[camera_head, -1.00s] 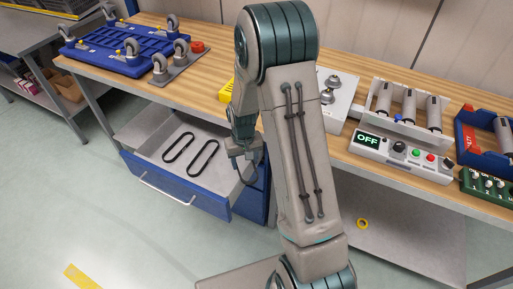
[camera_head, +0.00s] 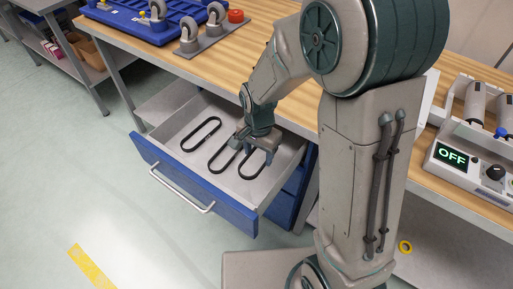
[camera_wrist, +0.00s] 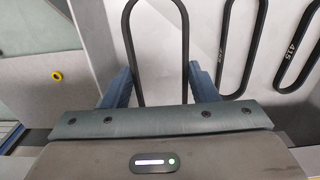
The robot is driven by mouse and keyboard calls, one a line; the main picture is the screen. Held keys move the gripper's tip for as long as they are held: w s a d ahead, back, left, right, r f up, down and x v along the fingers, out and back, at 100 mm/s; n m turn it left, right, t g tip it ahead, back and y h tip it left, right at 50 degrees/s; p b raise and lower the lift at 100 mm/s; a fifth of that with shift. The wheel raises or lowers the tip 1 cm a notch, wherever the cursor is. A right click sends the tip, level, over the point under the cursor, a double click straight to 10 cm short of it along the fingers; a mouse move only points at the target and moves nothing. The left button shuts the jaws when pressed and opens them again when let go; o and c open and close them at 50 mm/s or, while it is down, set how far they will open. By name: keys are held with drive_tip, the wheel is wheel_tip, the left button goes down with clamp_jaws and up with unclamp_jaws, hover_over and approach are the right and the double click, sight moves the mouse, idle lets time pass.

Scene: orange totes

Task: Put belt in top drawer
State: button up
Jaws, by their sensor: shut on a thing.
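The top drawer (camera_head: 190,192) is pulled out, with a blue front and a grey inside. Two black loop belts lie flat in it: one to the left (camera_head: 201,134) and one nearer the middle (camera_head: 222,158). My gripper (camera_head: 253,146) is low inside the drawer at its right side. It is shut on a third black belt (camera_head: 244,175), partly hidden by the gripper. In the wrist view, my gripper's blue fingers (camera_wrist: 160,88) stand on either side of this belt (camera_wrist: 128,40). The other belts (camera_wrist: 222,45) lie to its right there. I cannot tell whether the held belt touches the drawer floor.
The wooden bench top (camera_head: 190,62) is above and behind the drawer. It carries a blue caster tray (camera_head: 122,14) and a control box reading OFF (camera_head: 465,160). Another blue drawer (camera_head: 287,205) is below. A yellow ring (camera_head: 405,247) lies low at the right.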

drive_tip(key=shift+a+f, duration=0.1)
drive_tip(key=shift+f, duration=0.15)
drive_tip(key=shift+f+b, duration=1.9)
drive_tip(key=shift+f, duration=0.4)
drive_tip(key=shift+s+a+f, duration=0.1)
drive_tip(key=shift+f, duration=0.05)
drive_tip(key=shift+f+b, duration=1.4)
drive_tip(key=shift+f, duration=0.1)
drive_tip(key=shift+f, duration=0.3)
drive_tip(key=o, duration=1)
drive_tip(key=shift+o, duration=0.2)
drive_tip(key=shift+r, duration=0.15)
